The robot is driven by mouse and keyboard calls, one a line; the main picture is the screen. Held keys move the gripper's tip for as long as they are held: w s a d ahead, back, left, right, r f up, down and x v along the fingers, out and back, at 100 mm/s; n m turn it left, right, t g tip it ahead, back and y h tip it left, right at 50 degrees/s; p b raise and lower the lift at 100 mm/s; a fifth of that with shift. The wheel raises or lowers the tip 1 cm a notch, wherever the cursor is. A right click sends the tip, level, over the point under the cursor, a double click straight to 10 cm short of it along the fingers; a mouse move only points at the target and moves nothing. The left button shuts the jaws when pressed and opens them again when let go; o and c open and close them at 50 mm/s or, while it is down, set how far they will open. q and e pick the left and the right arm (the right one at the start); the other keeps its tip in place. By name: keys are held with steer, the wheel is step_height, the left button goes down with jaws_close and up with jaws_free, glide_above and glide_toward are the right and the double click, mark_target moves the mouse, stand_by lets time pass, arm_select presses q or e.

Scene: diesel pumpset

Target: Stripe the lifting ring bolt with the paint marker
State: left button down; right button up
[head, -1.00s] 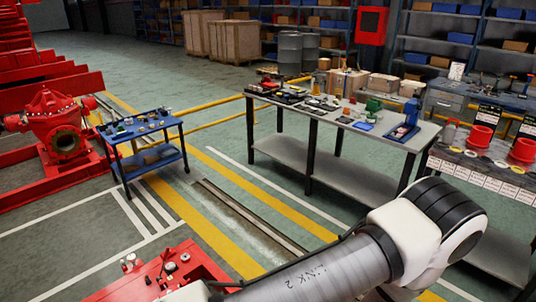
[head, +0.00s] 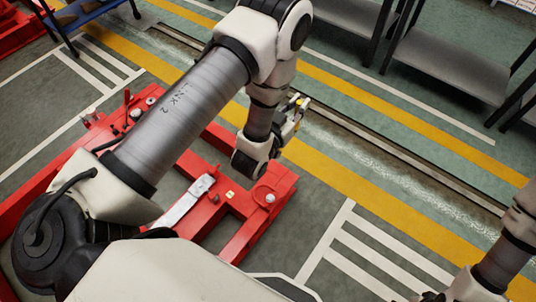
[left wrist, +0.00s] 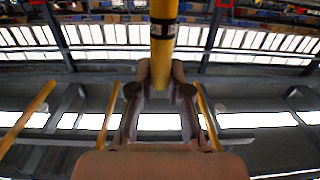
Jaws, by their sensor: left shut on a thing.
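My left gripper (head: 294,117) is shut on the yellow paint marker (head: 297,99). It holds the marker in the air, beyond the far right side of the red frame. In the left wrist view the yellow marker (left wrist: 163,30) with its black band stands between the two fingers. A small red loop (head: 262,193) beside a pale round part lies on the red frame's right end. I cannot tell whether it is the lifting ring bolt. My right gripper (head: 432,297) shows only in part at the bottom edge, and its jaws are unclear.
The red frame (head: 283,182) lies low on the floor, partly hidden by my left arm. A grey metal plate (head: 187,203) lies on it. Part of a blue cart (head: 85,12) is at top left. Table shelves (head: 450,62) are at top right. The striped floor between is clear.

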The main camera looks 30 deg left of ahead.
arm_select(q)
steer(key=s+a+f+m+g+h+b, duration=0.1)
steer(key=a+f+h+b, duration=0.1)
steer(key=f+b, duration=0.8)
steer(key=s+a+f+m+g+h+b, duration=0.1)
steer(key=a+f+m+h+b, duration=0.1)
steer(key=f+b, duration=0.8)
steer(key=s+a+f+m+h+b, duration=0.1)
steer(key=f+b, duration=0.9)
steer(key=f, duration=1.1)
steer(key=a+m+h, duration=0.1)
steer(key=h, duration=0.1)
steer(key=shift+s+f+g+h+b, duration=0.15)
steer(key=shift+g+h+b, duration=0.25)
arm_select(e)
step_height(320, 180, down, 35)
steer(key=shift+f, duration=0.2)
steer(key=shift+w, duration=0.1)
